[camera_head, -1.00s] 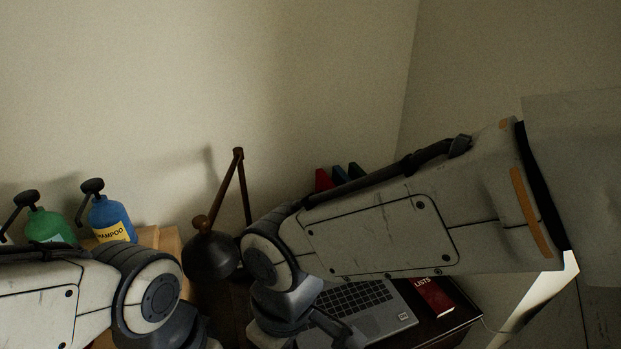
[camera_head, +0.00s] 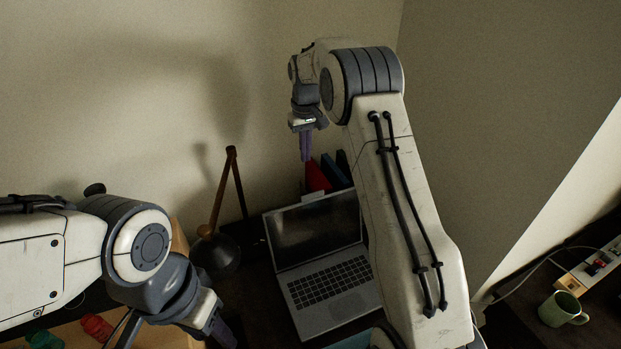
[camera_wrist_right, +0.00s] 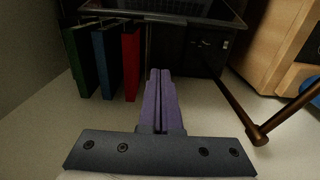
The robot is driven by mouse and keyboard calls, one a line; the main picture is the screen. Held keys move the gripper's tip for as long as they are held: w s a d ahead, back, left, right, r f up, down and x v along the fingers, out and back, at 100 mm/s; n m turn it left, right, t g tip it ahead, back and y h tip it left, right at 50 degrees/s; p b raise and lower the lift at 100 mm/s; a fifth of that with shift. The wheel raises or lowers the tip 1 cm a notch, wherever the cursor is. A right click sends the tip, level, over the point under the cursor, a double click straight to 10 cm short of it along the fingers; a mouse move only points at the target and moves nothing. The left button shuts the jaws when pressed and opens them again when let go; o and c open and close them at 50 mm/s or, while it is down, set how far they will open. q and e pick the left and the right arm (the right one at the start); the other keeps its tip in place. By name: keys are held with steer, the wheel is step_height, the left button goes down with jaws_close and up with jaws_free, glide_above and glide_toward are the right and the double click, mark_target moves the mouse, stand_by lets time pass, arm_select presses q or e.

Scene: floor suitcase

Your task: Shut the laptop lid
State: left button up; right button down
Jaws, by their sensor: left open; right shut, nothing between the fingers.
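The laptop stands open on the dark desk, its raised lid (camera_head: 312,229) with a dark screen leaning back, its grey keyboard base (camera_head: 333,292) in front. My right arm covers part of its right side. My right gripper (camera_head: 306,147) is shut and empty, fingers pointing down, above and behind the lid's top edge in the head view. Its shut purple fingers (camera_wrist_right: 158,100) show in the right wrist view, with nothing between them. My left gripper (camera_head: 224,335) is open at the lower left, left of the laptop and partly cut off.
Upright books (camera_head: 318,176) stand behind the lid; they also show in the right wrist view (camera_wrist_right: 131,62). A brown lamp (camera_head: 218,250) stands left of the laptop. A green mug (camera_head: 563,309) and a power strip (camera_head: 600,262) are at far right. Bottles (camera_head: 97,327) lie at lower left.

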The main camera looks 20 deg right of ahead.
steer(key=s+f+p, duration=0.3)
steer(key=f+p, duration=0.2)
steer(key=f, duration=0.3)
steer(key=shift+s+f, duration=0.15)
steer(key=shift+s, duration=0.25)
